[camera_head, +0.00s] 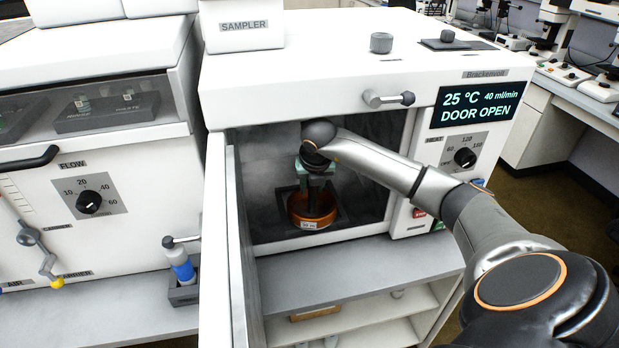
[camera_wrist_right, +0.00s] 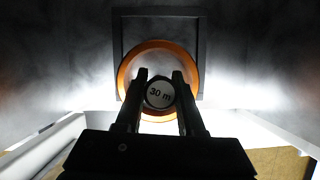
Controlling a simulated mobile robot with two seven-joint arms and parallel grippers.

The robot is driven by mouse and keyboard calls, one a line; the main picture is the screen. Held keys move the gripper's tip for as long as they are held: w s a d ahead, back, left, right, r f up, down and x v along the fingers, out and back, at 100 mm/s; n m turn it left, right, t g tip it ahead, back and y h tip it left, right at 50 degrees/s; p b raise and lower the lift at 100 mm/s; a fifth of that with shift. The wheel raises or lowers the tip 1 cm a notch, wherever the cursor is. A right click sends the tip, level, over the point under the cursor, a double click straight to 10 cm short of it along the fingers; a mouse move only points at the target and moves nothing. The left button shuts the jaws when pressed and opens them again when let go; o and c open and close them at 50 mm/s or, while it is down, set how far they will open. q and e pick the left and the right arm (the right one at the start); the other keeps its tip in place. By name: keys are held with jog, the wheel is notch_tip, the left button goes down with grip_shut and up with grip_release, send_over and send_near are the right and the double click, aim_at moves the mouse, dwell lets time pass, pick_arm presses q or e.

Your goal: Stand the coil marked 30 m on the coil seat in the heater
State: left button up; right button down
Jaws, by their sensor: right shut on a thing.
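The orange-brown coil (camera_head: 312,210) is inside the open heater (camera_head: 375,235) in the head view, low over the dark square coil seat (camera_head: 343,221). In the right wrist view the coil (camera_wrist_right: 126,72) shows as an orange ring around a round tag (camera_wrist_right: 160,94) reading "30 m". The seat's dark frame (camera_wrist_right: 118,30) shows behind the ring. My right gripper (camera_head: 314,185) reaches down into the heater and is shut on the coil's tagged middle; its fingers (camera_wrist_right: 159,82) flank the tag. Whether the coil touches the seat I cannot tell. My left gripper is in neither view.
The heater door (camera_head: 238,255) stands open at the left of the opening. The display (camera_head: 480,104) reads 25 °C and DOOR OPEN. A blue-banded vial (camera_head: 181,265) stands in a holder left of the door. A grey shelf (camera_head: 350,277) lies below the heater.

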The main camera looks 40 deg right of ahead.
jog(key=shift+w+d, duration=0.5)
jog(key=shift+w, duration=0.2)
jog(key=shift+w+d, duration=0.4)
jog(key=shift+w, duration=0.2)
jog(key=shift+w+d, duration=0.35)
jog(key=shift+w, duration=0.2)
jog(key=shift+s+f+p, duration=0.1)
jog(key=shift+f+p, duration=0.3)
jog(key=shift+f, duration=0.35)
jog(key=c, duration=0.5)
grip_release()
jog(key=shift+r, duration=0.1)
